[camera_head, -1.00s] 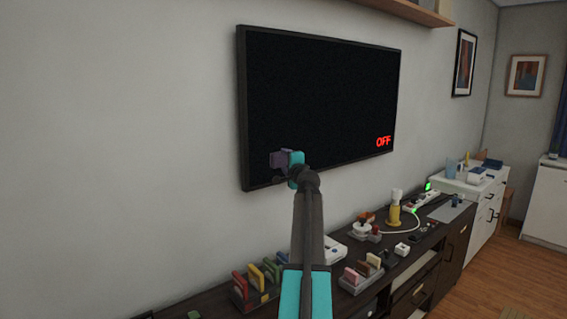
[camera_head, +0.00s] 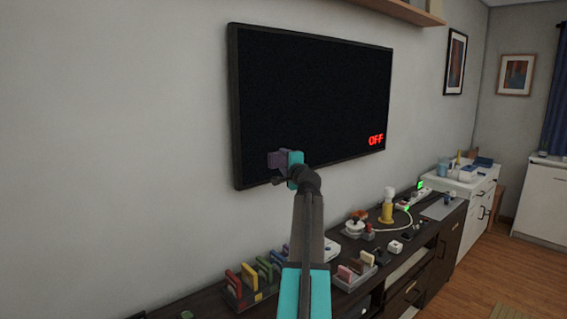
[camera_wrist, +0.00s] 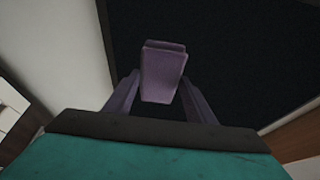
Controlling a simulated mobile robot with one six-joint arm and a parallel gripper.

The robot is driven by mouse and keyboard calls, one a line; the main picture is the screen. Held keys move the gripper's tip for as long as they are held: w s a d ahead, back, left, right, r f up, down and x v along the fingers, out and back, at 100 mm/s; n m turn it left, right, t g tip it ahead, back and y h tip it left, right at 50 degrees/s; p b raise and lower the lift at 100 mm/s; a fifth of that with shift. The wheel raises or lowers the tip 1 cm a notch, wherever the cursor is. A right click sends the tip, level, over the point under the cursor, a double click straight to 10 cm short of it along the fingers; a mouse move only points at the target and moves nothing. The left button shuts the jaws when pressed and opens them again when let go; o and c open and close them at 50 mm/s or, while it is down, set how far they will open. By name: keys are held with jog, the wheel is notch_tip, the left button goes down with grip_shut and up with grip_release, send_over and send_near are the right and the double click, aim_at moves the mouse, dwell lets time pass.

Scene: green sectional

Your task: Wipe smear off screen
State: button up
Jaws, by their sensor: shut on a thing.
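The wall screen (camera_head: 310,90) is black with a dark frame, and red "OFF" text shows at its lower right. I can make out no smear on it in either view. My gripper (camera_head: 280,159) appears in front of the screen's lower left part. In the wrist view, my gripper (camera_wrist: 160,98) is shut on a small purple block (camera_wrist: 162,76), held between its two purple fingers. The dark screen (camera_wrist: 225,50) lies behind the block, with its left frame edge to the left. I cannot tell whether the block touches the screen.
A dark cabinet (camera_head: 190,299) runs below the screen. On it are a rack of coloured slabs (camera_head: 238,298), a second holder with pale pieces (camera_head: 352,279), a yellow-based lamp (camera_head: 387,208) and a power strip (camera_head: 404,203). A shelf (camera_head: 405,10) hangs above.

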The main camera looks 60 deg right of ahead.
jog(key=shift+s+a, duration=0.2)
jog(key=shift+s, duration=0.4)
jog(key=shift+s+a, duration=0.15)
jog(key=shift+s, duration=0.4)
jog(key=shift+w, duration=0.1)
